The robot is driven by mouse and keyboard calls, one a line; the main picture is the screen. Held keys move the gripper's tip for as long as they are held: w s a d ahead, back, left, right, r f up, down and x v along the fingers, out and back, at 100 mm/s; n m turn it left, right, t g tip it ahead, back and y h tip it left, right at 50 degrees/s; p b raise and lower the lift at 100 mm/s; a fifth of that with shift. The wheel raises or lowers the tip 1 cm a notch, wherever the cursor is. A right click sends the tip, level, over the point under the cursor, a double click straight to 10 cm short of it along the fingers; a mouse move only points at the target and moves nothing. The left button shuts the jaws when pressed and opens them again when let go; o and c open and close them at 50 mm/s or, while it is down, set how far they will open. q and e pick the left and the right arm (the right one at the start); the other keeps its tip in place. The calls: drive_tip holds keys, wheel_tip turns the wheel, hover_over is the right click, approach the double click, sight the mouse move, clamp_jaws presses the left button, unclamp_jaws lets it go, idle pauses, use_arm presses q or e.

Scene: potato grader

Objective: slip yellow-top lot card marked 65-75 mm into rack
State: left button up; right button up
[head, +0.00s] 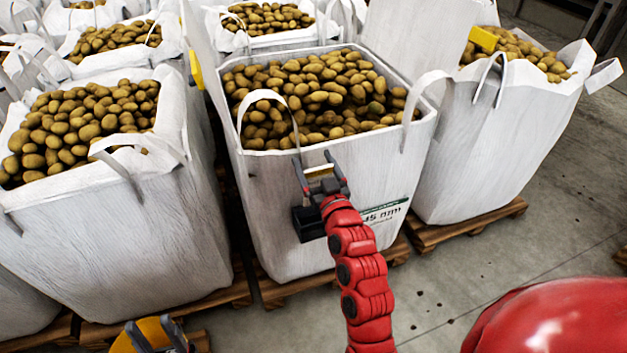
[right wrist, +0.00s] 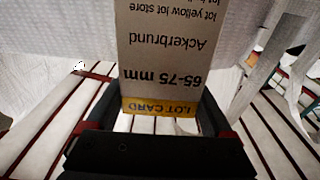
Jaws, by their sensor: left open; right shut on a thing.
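The lot card (right wrist: 160,60) shows upside down in the right wrist view, with a yellow strip reading LOT CARD and the marking 65-75 mm. My right gripper (head: 321,172) is shut on its yellow-strip end, in front of the middle potato bag's (head: 270,185) front wall. In the head view only a small pale-yellow bit of the card shows between the fingers. My left gripper (head: 157,337) is open and empty at the bottom left edge. I cannot make out the rack for certain in either view.
A green-topped label (head: 384,214) ending in 45 mm is on the middle bag, partly hidden by my right arm. Full bags stand left (head: 110,235) and right (head: 480,140) on wooden pallets (head: 470,222). Bag loops stick up nearby. Concrete floor (head: 540,235) is open at right.

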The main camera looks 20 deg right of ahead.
drive_tip(key=shift+w+f+b, duration=0.2)
drive_tip(key=shift+f+b, duration=1.4)
drive_tip(key=shift+f, duration=0.75)
drive_tip(key=shift+g, duration=0.6)
drive_tip(key=shift+w+f+b, duration=0.2)
drive_tip(key=shift+f+b, duration=0.1)
drive_tip(key=shift+f, duration=1)
drive_tip(key=shift+w+f+b, duration=0.2)
drive_tip(key=shift+f+b, duration=0.1)
drive_tip(key=shift+f, duration=1.05)
drive_tip(key=shift+w+f+b, duration=0.2)
drive_tip(key=shift+f+b, duration=0.1)
drive_tip(key=shift+f, duration=1)
drive_tip(key=o, duration=1.5)
drive_tip(key=shift+s, duration=0.1)
